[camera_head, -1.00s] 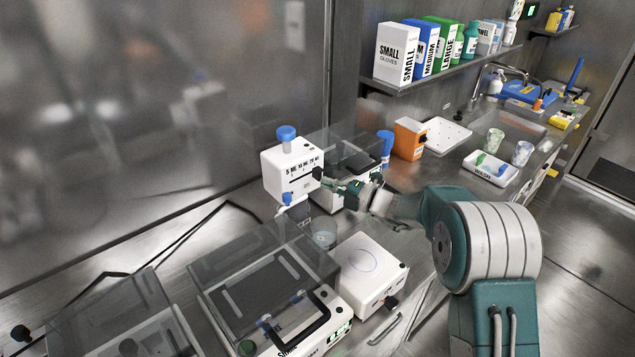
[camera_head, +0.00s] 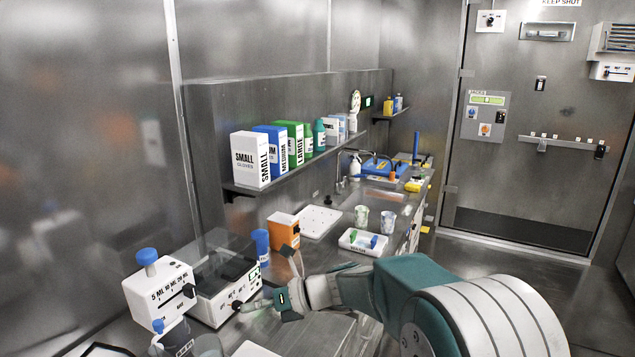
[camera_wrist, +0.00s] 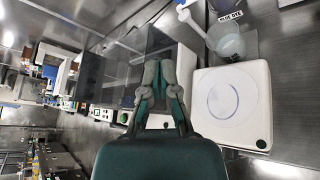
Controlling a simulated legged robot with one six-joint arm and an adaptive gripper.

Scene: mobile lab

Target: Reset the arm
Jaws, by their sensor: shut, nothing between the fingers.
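My gripper (camera_wrist: 160,75) is shut and empty in the wrist view, its fingertips together. In the head view my teal and white arm reaches in from the lower right, with my gripper (camera_head: 262,303) over the front of the bench. It appears just right of the white dispenser with the blue knob (camera_head: 158,290) and in front of the clear-lidded machine (camera_head: 225,285). I cannot tell if it touches either. In the wrist view, a white square plate device (camera_wrist: 230,105) lies to the right of the fingers.
A beaker (camera_wrist: 228,42) stands above the plate device in the wrist view. An orange box (camera_head: 283,232), a white tray (camera_head: 318,222) and a small rack (camera_head: 362,241) stand further along the bench. Glove boxes (camera_head: 270,150) line a shelf. Open floor (camera_head: 490,265) lies right, before a closed door.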

